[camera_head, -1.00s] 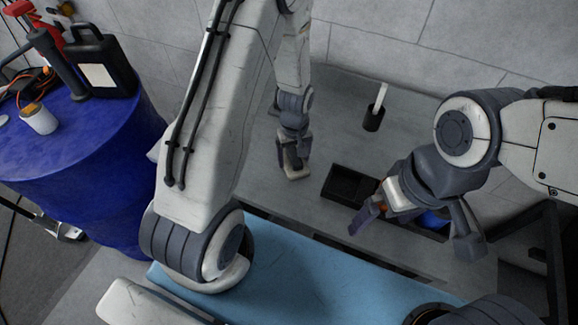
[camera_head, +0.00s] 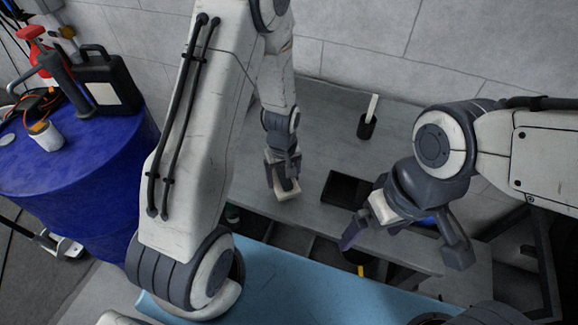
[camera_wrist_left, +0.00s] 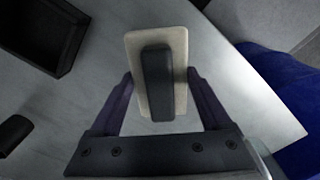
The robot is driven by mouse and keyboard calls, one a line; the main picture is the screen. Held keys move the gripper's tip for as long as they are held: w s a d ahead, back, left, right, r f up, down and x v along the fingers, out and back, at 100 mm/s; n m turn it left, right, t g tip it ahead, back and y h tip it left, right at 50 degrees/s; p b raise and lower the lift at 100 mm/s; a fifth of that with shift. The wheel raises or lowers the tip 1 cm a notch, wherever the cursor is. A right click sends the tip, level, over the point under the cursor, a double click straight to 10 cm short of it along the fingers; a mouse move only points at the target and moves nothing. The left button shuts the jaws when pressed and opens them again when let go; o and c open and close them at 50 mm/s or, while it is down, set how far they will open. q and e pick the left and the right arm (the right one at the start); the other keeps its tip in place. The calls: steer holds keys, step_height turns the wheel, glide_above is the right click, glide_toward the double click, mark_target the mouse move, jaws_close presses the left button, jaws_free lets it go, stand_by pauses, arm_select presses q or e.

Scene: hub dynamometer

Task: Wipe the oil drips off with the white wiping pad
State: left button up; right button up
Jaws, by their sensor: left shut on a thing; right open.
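My left gripper (camera_head: 284,178) is shut on the dark handle of the white wiping pad (camera_head: 287,192), low at the grey bench top (camera_head: 312,215). I cannot tell whether the pad touches the surface. In the left wrist view the pad (camera_wrist_left: 180,100) shows as a cream block with a dark grip, between the two fingers of my left gripper (camera_wrist_left: 158,92). My right gripper (camera_head: 405,245) is open, over the right part of the bench near its front edge. No oil drips can be made out in either view.
A black open tray (camera_head: 346,188) lies right of the pad, and a dark cup (camera_head: 367,126) with a white stick stands behind it. A blue drum (camera_head: 75,180) bearing a black canister (camera_head: 103,80) is at the left. A blue object (camera_head: 428,221) is partly hidden by my right gripper.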

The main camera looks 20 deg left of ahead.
arm_select(q)
steer(key=shift+s+d+r+p, duration=0.1)
steer(key=shift+d+r+p, duration=0.2)
steer(key=shift+r, duration=0.4)
steer(key=shift+r+p, duration=1.85)
steer(key=shift+r, duration=0.15)
steer(key=shift+a, duration=0.1)
